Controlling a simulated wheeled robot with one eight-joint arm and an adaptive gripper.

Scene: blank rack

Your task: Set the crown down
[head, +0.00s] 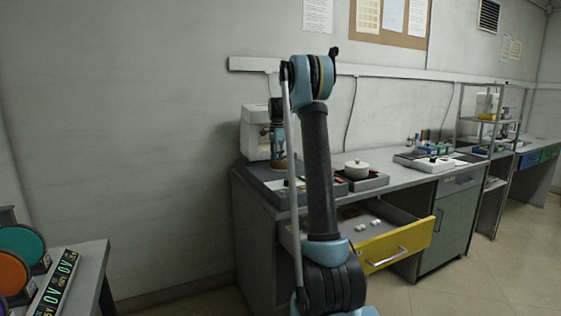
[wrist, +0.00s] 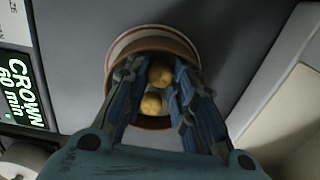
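My gripper (wrist: 159,72) points down over a round dish with a pale and reddish rim (wrist: 142,38) in the wrist view. Two small golden-brown rounded lumps show between the fingers, at the place of the crown (wrist: 160,75). I cannot tell whether they are one piece or two. The fingers come close in on both sides and look shut on the upper lump. The dish lies behind and around the fingertips; the gap beneath the crown is hidden. In the head view my gripper (head: 277,137) is at the front of a white machine (head: 254,135), and the crown is too small to see.
A lit label (wrist: 22,92) reading "CROWN 60 min" lies left of the dish. A yellow-fronted drawer (head: 395,246) stands open below, with small white pieces inside. Floor at right is clear.

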